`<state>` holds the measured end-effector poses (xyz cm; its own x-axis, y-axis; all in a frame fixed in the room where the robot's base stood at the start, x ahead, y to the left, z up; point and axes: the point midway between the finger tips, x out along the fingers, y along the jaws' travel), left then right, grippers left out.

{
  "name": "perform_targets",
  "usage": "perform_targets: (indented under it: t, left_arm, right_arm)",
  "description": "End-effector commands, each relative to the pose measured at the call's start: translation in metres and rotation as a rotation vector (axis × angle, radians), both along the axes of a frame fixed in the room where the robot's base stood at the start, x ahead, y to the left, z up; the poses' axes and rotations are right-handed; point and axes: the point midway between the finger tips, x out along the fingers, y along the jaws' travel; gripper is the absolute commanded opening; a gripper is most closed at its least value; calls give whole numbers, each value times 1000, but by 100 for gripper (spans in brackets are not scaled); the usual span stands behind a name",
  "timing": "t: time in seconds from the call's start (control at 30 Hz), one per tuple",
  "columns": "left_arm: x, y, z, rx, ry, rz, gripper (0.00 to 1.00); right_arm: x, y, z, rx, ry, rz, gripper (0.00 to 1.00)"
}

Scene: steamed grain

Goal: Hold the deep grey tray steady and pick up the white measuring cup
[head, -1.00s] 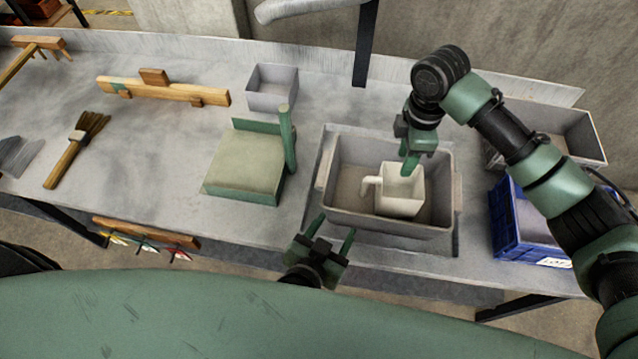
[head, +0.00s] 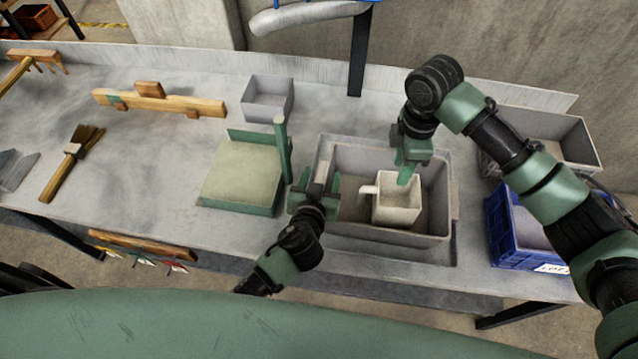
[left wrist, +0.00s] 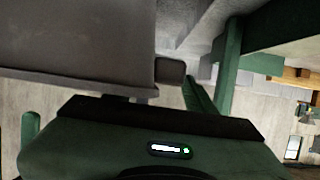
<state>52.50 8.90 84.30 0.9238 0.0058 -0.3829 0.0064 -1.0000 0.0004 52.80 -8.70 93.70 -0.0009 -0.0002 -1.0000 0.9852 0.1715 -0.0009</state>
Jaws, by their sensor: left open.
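The deep grey tray (head: 440,205) sits on the bench right of centre, and its wall fills the upper left of the left wrist view (left wrist: 75,45). The white measuring cup (head: 397,208) stands upright inside it, handle to the left. My left gripper (head: 318,182) is open at the tray's left end, its fingers around the end handle area without a clear grip. In the left wrist view, the handle (left wrist: 170,71) lies between its fingers. My right gripper (head: 408,172) points down at the cup's far rim; its fingertips overlap the cup, so their closure is unclear.
A green scale (head: 240,178) with an upright post stands close left of my left gripper. A small grey bin (head: 268,98) is behind it. A blue crate (head: 510,240) and another grey bin (head: 560,140) are to the right. A brush (head: 70,165) lies far left.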

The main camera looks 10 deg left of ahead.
Motion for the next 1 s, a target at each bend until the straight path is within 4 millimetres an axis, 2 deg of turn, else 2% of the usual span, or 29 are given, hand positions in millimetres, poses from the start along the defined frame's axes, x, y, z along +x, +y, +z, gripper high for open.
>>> perform_targets:
  t: [0.3, 0.33, 0.5, 0.53, 1.0]
  left_arm:
    - [4, 0, -2, 0, 0, 0, 55]
    - [4, 0, -2, 0, 0, 0, 52]
    - [4, 0, -2, 0, 1, 0, 5]
    - [4, 0, -2, 0, 1, 0, 0]
    - [3, 0, -2, 1, 0, 1, 0]
  right_arm:
    - [0, 0, 0, 0, 0, 0, 36]
    - [0, 0, 0, 0, 0, 0, 36]
    - [0, 0, 0, 0, 0, 0, 36]
    - [0, 0, 0, 0, 0, 0, 36]
    - [0, 0, 0, 0, 0, 0, 36]
